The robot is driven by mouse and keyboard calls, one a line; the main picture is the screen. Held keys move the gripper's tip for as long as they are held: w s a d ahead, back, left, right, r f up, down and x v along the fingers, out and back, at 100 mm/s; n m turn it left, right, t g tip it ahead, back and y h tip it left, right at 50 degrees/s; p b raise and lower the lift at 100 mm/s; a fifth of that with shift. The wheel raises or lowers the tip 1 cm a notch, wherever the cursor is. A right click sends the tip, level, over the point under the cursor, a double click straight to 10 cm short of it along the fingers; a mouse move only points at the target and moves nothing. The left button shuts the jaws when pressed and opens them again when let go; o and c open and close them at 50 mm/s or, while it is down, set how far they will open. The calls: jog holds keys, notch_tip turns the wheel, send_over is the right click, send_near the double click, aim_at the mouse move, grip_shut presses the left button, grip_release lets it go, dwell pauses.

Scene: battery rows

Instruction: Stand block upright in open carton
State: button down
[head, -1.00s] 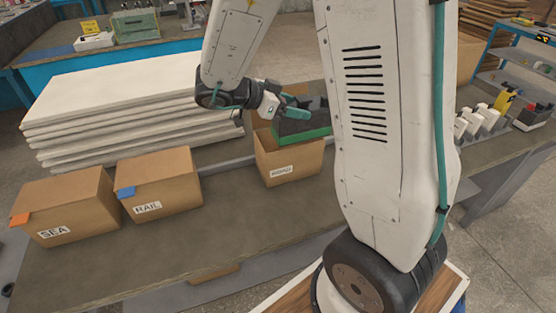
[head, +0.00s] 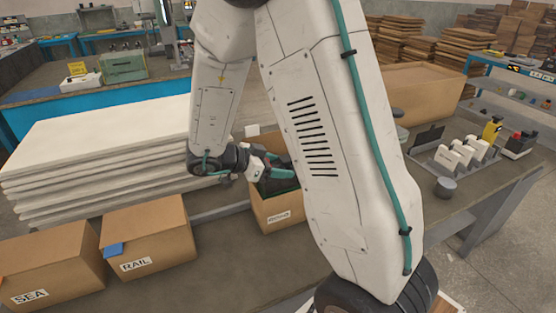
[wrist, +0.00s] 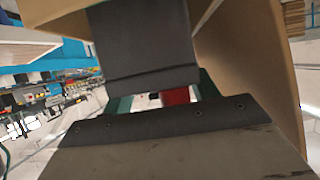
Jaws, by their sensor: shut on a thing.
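The open carton (head: 278,217), labelled ROAD, stands on the bench beside the white stack. My gripper (head: 268,173) reaches into its open top from the left and is shut on the block (head: 280,186). The block is dark grey with green and sits partly below the carton's rim. My arm hides its right side, so I cannot tell whether it stands upright or touches the carton's floor. In the wrist view, brown carton walls (wrist: 245,55) show above and to the right of dark, close-up surfaces. A small red patch shows between them.
Closed cartons marked RAIL (head: 150,240) and SEA (head: 50,268) stand to the left. A white stack of sheets (head: 95,160) lies behind them. A rack of white units (head: 465,155) and a grey cylinder (head: 445,187) are at the right. The front bench strip is clear.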

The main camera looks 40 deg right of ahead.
jog(key=shift+f, duration=1.45)
jog(key=shift+f, duration=0.6)
jog(key=shift+c, duration=2.1)
grip_release()
